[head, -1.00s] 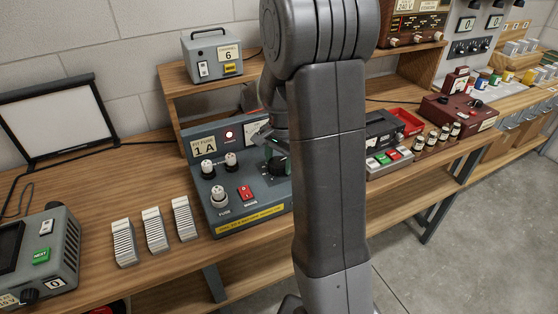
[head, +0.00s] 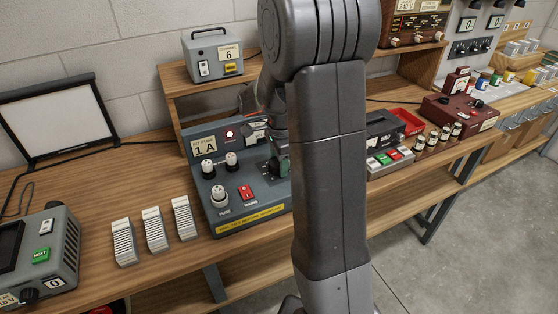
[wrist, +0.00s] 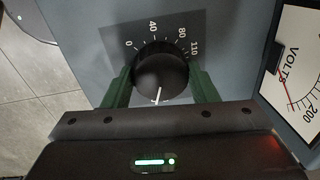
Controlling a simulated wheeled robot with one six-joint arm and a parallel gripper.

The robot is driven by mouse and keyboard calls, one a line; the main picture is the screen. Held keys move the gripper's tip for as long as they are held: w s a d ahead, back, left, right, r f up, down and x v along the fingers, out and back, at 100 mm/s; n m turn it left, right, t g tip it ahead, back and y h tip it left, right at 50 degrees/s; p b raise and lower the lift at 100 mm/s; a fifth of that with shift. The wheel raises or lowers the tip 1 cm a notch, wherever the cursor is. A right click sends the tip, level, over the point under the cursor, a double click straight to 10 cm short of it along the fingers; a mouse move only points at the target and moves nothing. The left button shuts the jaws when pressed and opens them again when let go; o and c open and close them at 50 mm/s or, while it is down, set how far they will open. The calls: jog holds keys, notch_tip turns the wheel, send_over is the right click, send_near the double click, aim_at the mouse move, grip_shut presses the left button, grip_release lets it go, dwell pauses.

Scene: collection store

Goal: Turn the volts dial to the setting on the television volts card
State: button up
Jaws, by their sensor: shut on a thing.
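The volts dial (wrist: 160,72) is a round black knob on the grey-blue fuse panel (head: 250,213). In the wrist view its scale shows 0, 40, 80 and 110; the rest is hidden. Its white pointer line faces the bottom of the picture, away from those numbers. The green fingers of my gripper (wrist: 160,84) are shut on the dial, one on each side. The volts meter (wrist: 297,70) beside it has a red needle near the lower end, by 200. In the head view a card reading 240 V (head: 404,5) is on the brown television set (head: 398,25).
The panel also carries white-topped fuse holders (head: 208,168), a red switch (head: 245,193) and a lit red lamp (head: 229,134). A black box (head: 384,137) with coloured buttons is to the right.

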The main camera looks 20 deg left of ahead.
dwell(0.3)
jog(key=o, duration=1)
jog(key=r, duration=1.3)
jog(key=shift+s+d+r, duration=0.35)
jog(key=shift+r, duration=0.05)
jog(key=f, duration=1.4)
jog(key=shift+w+a, duration=0.35)
jog(key=shift+r, duration=0.15)
